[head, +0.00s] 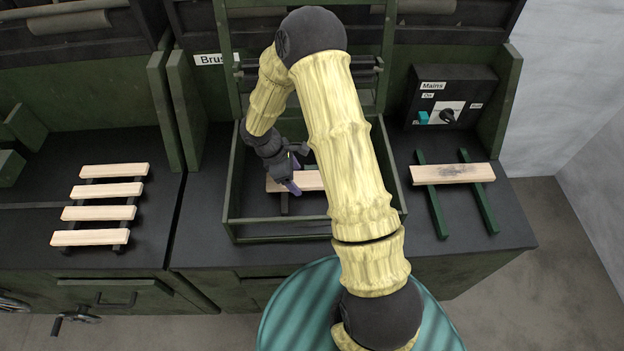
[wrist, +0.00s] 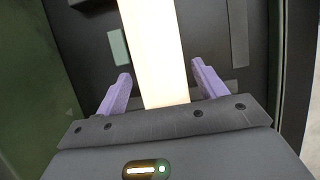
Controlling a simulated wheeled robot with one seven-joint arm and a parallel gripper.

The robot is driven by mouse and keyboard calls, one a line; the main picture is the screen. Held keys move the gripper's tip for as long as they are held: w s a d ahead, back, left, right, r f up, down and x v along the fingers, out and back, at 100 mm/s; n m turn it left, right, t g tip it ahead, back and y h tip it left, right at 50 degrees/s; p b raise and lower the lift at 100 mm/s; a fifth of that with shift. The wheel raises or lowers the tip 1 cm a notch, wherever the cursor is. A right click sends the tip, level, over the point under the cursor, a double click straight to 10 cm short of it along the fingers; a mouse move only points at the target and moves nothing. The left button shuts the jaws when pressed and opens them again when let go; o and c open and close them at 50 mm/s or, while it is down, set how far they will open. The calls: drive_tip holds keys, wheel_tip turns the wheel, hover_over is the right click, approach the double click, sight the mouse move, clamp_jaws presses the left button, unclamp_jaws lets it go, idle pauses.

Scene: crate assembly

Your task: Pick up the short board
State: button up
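A pale wooden board (head: 310,180) lies in the green-framed bay in the middle, on dark supports. My arm hides its right part in the head view, so I cannot tell its full length. My gripper (head: 294,175) is at this board's left part. In the wrist view the board (wrist: 155,45) runs between the two purple fingers of my gripper (wrist: 161,75). The fingers are apart, with a gap showing on each side of the board. The gripper is open and holds nothing.
Several pale boards (head: 104,191) lie on dark rails at the left. Another board (head: 452,173), with a dark smudge, lies across two green rails (head: 483,200) at the right. The bay's green walls (head: 236,185) surround my gripper. A Mains switch box (head: 450,97) stands behind.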

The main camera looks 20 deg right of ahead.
drive_tip(key=c, duration=0.8)
wheel_tip(320, 180, up, 10)
drive_tip(key=shift+p, duration=0.3)
